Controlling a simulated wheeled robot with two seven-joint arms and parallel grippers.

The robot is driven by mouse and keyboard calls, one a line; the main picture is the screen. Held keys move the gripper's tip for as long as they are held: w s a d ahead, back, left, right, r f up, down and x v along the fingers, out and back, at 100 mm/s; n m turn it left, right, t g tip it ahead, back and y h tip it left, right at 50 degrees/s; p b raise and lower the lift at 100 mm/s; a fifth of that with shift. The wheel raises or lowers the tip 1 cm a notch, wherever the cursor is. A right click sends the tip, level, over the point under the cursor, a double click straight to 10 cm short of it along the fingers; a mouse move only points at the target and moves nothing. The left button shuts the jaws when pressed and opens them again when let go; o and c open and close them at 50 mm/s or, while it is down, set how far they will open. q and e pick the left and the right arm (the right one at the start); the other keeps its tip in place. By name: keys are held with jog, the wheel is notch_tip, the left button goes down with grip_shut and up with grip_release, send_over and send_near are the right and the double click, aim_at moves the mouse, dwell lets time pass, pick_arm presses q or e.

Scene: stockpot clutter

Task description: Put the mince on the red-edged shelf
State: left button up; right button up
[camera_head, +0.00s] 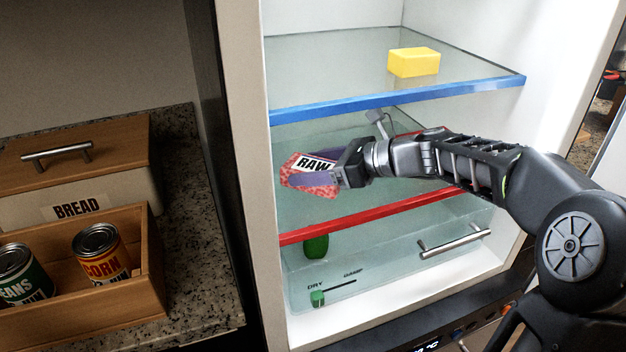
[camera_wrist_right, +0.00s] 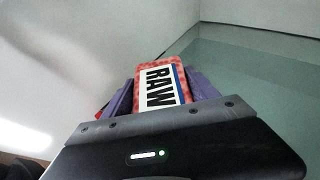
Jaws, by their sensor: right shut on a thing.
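The mince (camera_head: 305,166) is a red speckled pack with a white RAW label. My right gripper (camera_head: 315,178) is shut on it, with a purple finger across the pack. In the right wrist view the mince (camera_wrist_right: 161,84) sits between the two purple fingers of the right gripper (camera_wrist_right: 160,95). The pack is tilted and shows above the red-edged shelf (camera_head: 375,215), inside the fridge and below the blue-edged shelf. I cannot tell whether the pack touches the glass. My left gripper is not in view.
The blue-edged shelf (camera_head: 340,65) above holds a yellow block (camera_head: 413,62). Below the red edge is a clear drawer (camera_head: 390,262) with a green item (camera_head: 316,246) in it. At left, a wooden box (camera_head: 150,262) holds cans beside a bread bin (camera_head: 125,190).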

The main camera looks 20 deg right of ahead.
jog(key=shift+s+d+f, duration=0.1)
jog(key=shift+f, duration=1.5)
jog(key=shift+f, duration=0.15)
jog(key=o, duration=1.8)
jog(key=shift+r, duration=0.25)
jog(key=v, duration=1.2)
